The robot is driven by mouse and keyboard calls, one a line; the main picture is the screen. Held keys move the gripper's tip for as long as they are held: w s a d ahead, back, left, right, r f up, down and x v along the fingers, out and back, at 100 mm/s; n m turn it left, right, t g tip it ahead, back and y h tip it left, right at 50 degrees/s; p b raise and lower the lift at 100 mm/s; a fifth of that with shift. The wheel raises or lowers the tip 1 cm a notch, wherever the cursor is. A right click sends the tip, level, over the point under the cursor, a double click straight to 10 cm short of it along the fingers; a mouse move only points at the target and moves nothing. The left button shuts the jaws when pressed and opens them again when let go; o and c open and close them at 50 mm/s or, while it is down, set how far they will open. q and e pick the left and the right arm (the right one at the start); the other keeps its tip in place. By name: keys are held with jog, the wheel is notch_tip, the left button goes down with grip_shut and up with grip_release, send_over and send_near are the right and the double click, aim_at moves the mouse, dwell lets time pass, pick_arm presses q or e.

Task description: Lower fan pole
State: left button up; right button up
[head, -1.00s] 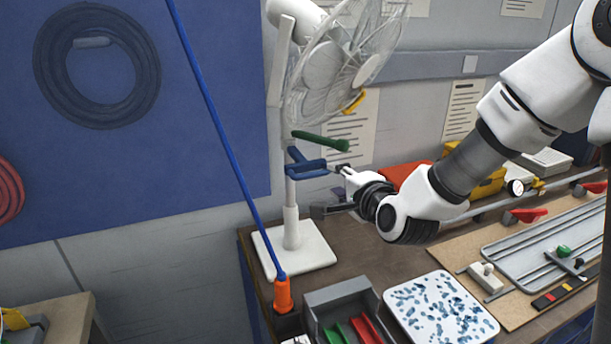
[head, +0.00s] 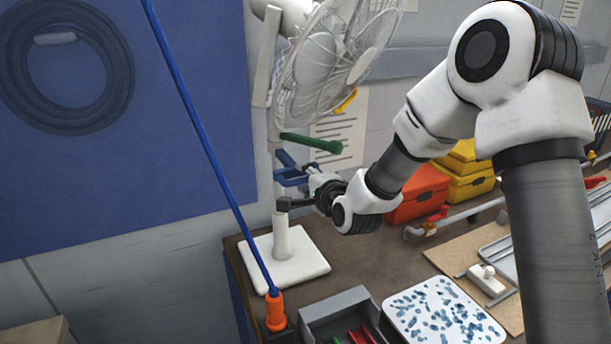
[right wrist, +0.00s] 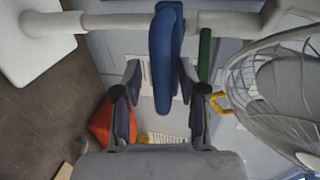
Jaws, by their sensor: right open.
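The standing fan (head: 325,60) has a white pole (head: 279,190) rising from a square white base (head: 285,262) on the bench. A blue handle (head: 290,178) sticks out from the pole, with a green handle (head: 312,143) just above. A yellow piece (head: 346,101) sits at the fan cage. My right gripper (head: 308,175) is at the blue handle beside the pole. In the right wrist view the gripper (right wrist: 160,85) is open, with the blue handle (right wrist: 166,55) reaching between its fingertips, nearer the right finger. Contact cannot be told. My left gripper is not in view.
A grey bin (head: 340,303) and a white tray with blue bits (head: 395,310) stand in front. Red (head: 418,195) and yellow boxes (head: 468,180) lie behind my right arm.

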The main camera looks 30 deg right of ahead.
jog(key=shift+s, duration=0.15)
jog(key=shift+s+r, duration=0.1)
jog(key=shift+c, duration=1.3)
grip_shut()
notch_tip(320, 180, down, 18)
jog(key=b, duration=1.6)
jog(key=shift+r, duration=0.1)
